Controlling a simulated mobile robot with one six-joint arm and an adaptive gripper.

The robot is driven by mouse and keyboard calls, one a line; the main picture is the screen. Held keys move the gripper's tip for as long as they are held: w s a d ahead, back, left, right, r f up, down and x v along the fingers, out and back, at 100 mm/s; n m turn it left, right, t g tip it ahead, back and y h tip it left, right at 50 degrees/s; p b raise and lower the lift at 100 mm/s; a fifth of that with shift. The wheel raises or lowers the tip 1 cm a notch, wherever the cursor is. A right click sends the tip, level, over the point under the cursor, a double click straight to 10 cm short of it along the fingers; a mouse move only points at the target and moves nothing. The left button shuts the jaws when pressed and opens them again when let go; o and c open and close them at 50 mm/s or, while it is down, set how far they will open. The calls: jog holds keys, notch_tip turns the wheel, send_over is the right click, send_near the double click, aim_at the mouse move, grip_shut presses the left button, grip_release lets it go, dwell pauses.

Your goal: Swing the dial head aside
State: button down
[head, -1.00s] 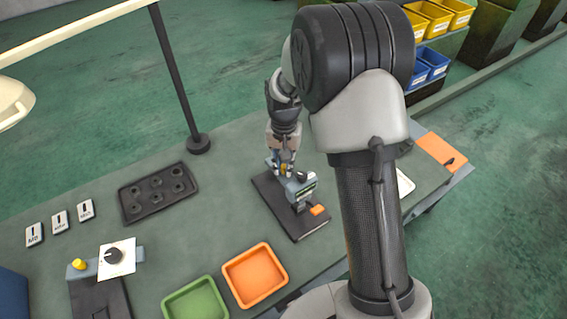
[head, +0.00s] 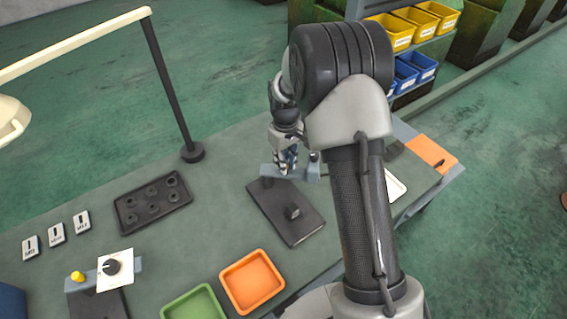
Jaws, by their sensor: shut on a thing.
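The dial head (head: 308,173) is a grey-blue bar at the back edge of a dark base plate (head: 275,205). In the head view it runs left to right, clear of the middle of the plate. My gripper (head: 286,168) is shut on the dial head near the middle of the bar. The fingertips are small and partly blurred in this view. A small grey block (head: 292,212) stands uncovered on the plate.
An orange tray (head: 252,308) and a green tray (head: 168,312) lie at the front. A black tray (head: 127,222) with several round parts is to the left. A similar station with a white dial card (head: 116,284) and yellow knob (head: 77,276) stands front left. A lamp post (head: 172,95) rises behind.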

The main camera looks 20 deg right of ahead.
jog(key=n, duration=0.1)
jog(key=w+n, duration=0.1)
jog(key=n, duration=0.1)
jog(key=w+n, duration=0.1)
jog(key=n, duration=0.1)
jog(key=shift+w+d+p, duration=0.25)
jog(key=shift+p, duration=0.1)
jog(key=shift+w+n, duration=0.1)
jog(key=shift+n, duration=0.2)
jog(key=c, duration=1.5)
grip_release()
notch_tip(320, 180, up, 12)
jog(key=shift+r, duration=0.1)
